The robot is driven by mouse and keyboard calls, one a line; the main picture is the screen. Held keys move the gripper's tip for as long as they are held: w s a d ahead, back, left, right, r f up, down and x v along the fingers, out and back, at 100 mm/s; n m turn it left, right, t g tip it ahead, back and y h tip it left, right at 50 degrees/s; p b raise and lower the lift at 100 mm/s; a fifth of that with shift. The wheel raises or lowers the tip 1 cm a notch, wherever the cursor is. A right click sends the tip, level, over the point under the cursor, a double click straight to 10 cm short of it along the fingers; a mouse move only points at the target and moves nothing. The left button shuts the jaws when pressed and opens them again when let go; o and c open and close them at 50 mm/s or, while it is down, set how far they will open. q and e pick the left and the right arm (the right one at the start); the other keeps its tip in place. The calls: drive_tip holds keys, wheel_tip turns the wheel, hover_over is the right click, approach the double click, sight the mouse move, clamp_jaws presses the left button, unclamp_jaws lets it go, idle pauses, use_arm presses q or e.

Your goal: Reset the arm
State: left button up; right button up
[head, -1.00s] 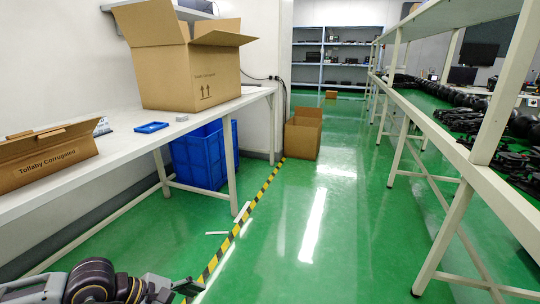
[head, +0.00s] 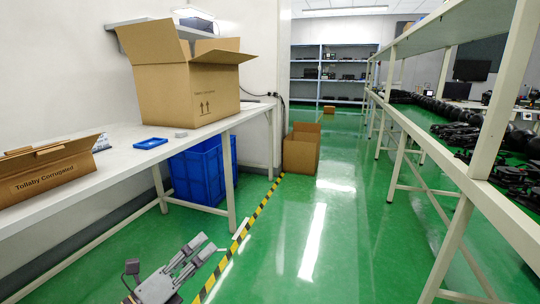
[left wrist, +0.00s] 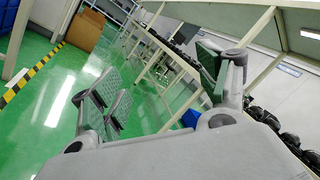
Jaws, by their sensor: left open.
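My left gripper (head: 202,247) shows at the lower left of the head view, over the green floor and beside the yellow-black floor tape. Its two grey fingers are apart and nothing is between them. In the left wrist view the same gripper (left wrist: 165,90) has its green-padded fingers spread wide, with floor and shelving seen between them. My right gripper is in neither view.
A white table (head: 120,167) on the left bears a large open carton (head: 165,95) and a smaller Tollaby carton (head: 50,180). A blue crate (head: 198,172) stands under it. Another carton (head: 301,150) is on the floor ahead. Shelving (head: 480,190) lines the right.

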use_arm(q)
drive_tip(key=w+a+f+n+t+y, duration=0.35)
drive_tip(key=a+n+y, duration=0.55)
drive_tip(key=n, duration=0.4)
drive_tip(key=s+a+f+n+g+y, duration=0.3)
drive_tip(key=a+f+n+g+y, duration=0.25)
drive_tip(key=f+n, duration=0.4)
drive_tip(key=s+d+f+n+g+h, duration=0.1)
drive_tip(key=s+d+f+n+g, duration=0.1)
drive_tip(key=s+f, duration=0.3)
drive_tip(key=s+d+f+n+g+h, duration=0.1)
drive_tip(key=s+d+f+n+g, duration=0.2)
drive_tip(key=s+f+g, duration=0.2)
drive_tip(key=s+d+f+n+g+h+p, duration=0.1)
drive_tip(key=s+d+f+n+g, duration=0.1)
drive_tip(key=s+f, duration=0.3)
wheel_tip(320, 180, down, 2)
drive_tip(key=shift+s+d+f+n+g, duration=0.15)
drive_tip(key=shift+d+n+g, duration=0.2)
drive_tip(key=shift+d+g, duration=0.45)
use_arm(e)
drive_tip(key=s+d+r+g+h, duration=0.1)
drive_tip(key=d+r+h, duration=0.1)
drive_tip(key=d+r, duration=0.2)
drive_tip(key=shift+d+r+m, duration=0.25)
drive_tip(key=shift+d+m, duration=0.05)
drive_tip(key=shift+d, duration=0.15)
